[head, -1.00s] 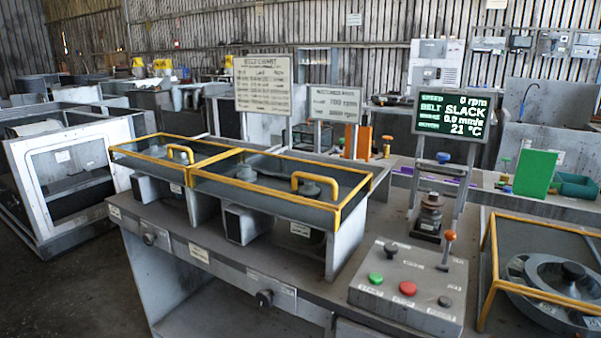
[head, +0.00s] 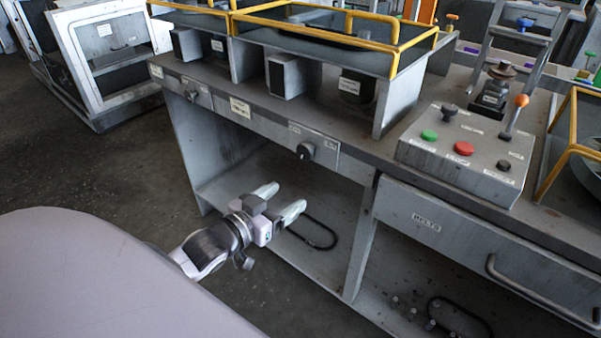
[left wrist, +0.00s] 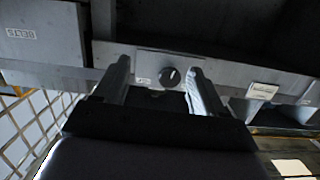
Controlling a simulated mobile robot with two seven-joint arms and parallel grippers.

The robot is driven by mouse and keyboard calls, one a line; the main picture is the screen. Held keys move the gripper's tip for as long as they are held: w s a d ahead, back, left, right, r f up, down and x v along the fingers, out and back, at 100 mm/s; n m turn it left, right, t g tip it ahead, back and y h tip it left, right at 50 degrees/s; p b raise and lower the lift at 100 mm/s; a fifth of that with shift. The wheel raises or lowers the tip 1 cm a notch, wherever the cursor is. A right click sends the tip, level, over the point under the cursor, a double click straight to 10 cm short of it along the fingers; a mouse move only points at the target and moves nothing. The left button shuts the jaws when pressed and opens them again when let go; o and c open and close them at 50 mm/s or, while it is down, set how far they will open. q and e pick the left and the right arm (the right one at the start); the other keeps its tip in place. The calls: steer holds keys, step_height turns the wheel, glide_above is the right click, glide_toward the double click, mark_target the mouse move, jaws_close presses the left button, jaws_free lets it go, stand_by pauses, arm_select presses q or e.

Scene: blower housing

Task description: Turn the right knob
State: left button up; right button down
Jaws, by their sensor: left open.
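The right knob (head: 305,150) is a round dark knob on a light plate on the bench's front rail, below the caged belt guards. Another dark knob (head: 192,95) sits farther left on the same rail. My left gripper (head: 287,197) is open and empty, below the right knob in the head view, its fingers pointing toward the bench. In the left wrist view the right knob (left wrist: 169,76) appears between the two spread fingertips of the left gripper (left wrist: 160,68). The fingers look apart from it. My right gripper is not in view.
A control box (head: 465,155) with green, red and black buttons and an orange-tipped lever stands on the bench top. A drawer (head: 480,240) labelled BELTS is right of the knob. Black belts (head: 315,238) lie on the lower shelf. The floor (head: 90,165) at left is clear.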

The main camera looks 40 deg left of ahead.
arm_select(q)
steer(key=t+b, duration=0.1)
steer(key=t, duration=0.1)
glide_toward(303, 155)
steer(key=w, duration=0.2)
steer(key=shift+w+d+r+b, duration=0.1)
steer(key=shift+w+d+b, duration=0.1)
steer(key=shift+w, duration=1.55)
steer(key=shift+w+d+b, duration=0.15)
steer(key=shift+w+d, duration=0.05)
steer(key=shift+w, duration=1.55)
steer(key=c, duration=1.1)
